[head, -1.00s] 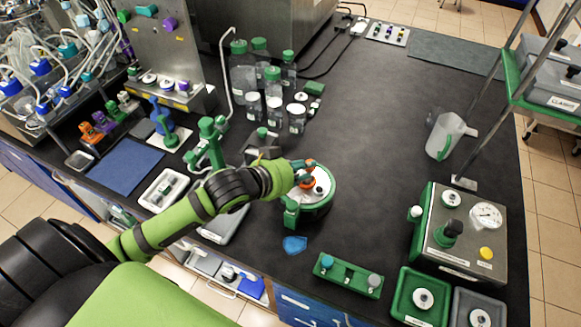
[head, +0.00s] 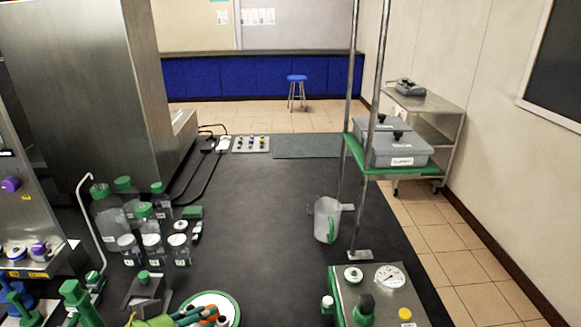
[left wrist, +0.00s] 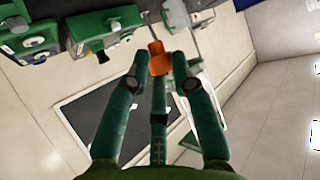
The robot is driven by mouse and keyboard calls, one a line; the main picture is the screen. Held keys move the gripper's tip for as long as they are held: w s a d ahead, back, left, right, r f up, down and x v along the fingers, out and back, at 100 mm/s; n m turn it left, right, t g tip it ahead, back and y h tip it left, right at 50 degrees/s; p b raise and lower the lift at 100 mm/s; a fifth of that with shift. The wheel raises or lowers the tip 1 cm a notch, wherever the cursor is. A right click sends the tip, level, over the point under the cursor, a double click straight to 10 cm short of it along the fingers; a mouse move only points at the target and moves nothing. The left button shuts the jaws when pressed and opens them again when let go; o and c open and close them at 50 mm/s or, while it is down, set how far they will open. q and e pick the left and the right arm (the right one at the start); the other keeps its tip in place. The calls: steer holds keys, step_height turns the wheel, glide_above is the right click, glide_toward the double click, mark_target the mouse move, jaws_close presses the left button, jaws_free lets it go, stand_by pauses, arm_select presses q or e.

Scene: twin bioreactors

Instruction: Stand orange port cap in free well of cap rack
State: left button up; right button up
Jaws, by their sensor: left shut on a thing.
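The orange port cap (left wrist: 158,60) is between the fingertips of my left gripper (left wrist: 160,68) in the left wrist view. The fingers are shut on it. In the head view, the left gripper (head: 196,318) and a bit of the orange cap (head: 212,313) show at the bottom edge. They are in front of a round, white-topped device with a green rim (head: 232,298). Whether the cap touches that device cannot be told. My right gripper is not in view.
Several green-capped bottles (head: 111,216) stand on the black bench at left. A clear jug (head: 327,219) stands near the right edge, beside a metal post stand. A steel box with a gauge (head: 389,276) is at front right. The bench middle is clear.

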arm_select(q)
steer(key=s+r+m+g+h, duration=0.1)
steer(key=s+m, duration=0.1)
steer(key=s+a+r+m+g+h+b, duration=0.1)
steer(key=s+r+m+g+h, duration=0.1)
steer(key=shift+r+b, duration=0.2)
steer(key=shift+b, duration=0.1)
steer(key=shift+f, duration=0.1)
steer(key=shift+s+a, duration=0.1)
